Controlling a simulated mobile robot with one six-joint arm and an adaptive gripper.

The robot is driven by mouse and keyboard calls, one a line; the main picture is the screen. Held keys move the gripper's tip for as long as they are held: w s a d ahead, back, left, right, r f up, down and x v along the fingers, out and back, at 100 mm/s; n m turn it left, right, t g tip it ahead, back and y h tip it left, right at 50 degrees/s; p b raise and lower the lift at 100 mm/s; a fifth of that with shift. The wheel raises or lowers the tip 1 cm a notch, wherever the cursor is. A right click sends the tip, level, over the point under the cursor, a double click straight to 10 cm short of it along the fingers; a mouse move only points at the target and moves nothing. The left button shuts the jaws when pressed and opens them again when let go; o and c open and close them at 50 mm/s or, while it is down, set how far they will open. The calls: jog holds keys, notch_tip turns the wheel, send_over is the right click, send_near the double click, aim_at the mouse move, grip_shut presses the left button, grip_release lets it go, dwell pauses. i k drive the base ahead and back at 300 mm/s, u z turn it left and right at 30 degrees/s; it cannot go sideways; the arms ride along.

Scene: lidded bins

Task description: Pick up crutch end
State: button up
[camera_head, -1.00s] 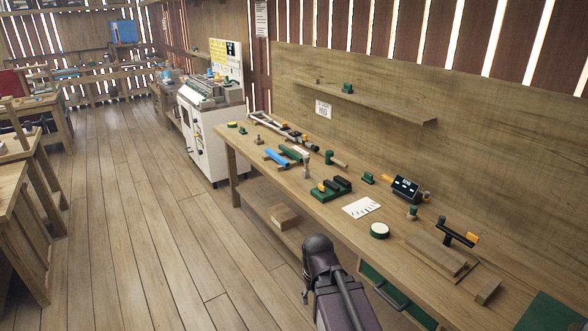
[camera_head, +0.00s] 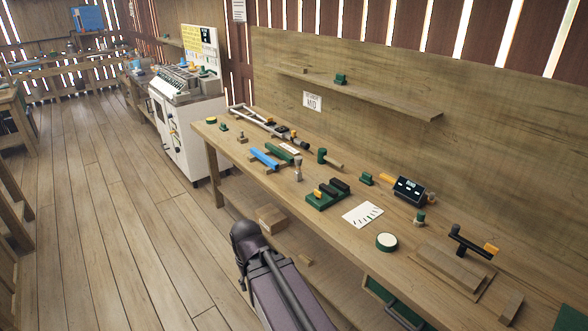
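A long pale, crutch-like frame (camera_head: 248,118) lies along the back left of the workbench (camera_head: 232,150). Dark and orange fittings (camera_head: 282,132) sit at its right end. Several small dark green, black and wooden pieces lie on the bench, and I cannot tell for sure which one is the crutch end. My purple-black arm rises from the bottom of the view, in front of the bench's near edge. My gripper is not visible.
A shelf (camera_head: 365,95) runs above. A white machine (camera_head: 186,125) stands beyond; floor at left is clear.

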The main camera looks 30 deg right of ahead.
aim_at(298, 174)
jog(key=z, duration=0.15)
jog(key=i, duration=0.65)
jog(key=z, duration=0.85)
jog(key=i, duration=0.55)
jog(key=z, duration=0.35)
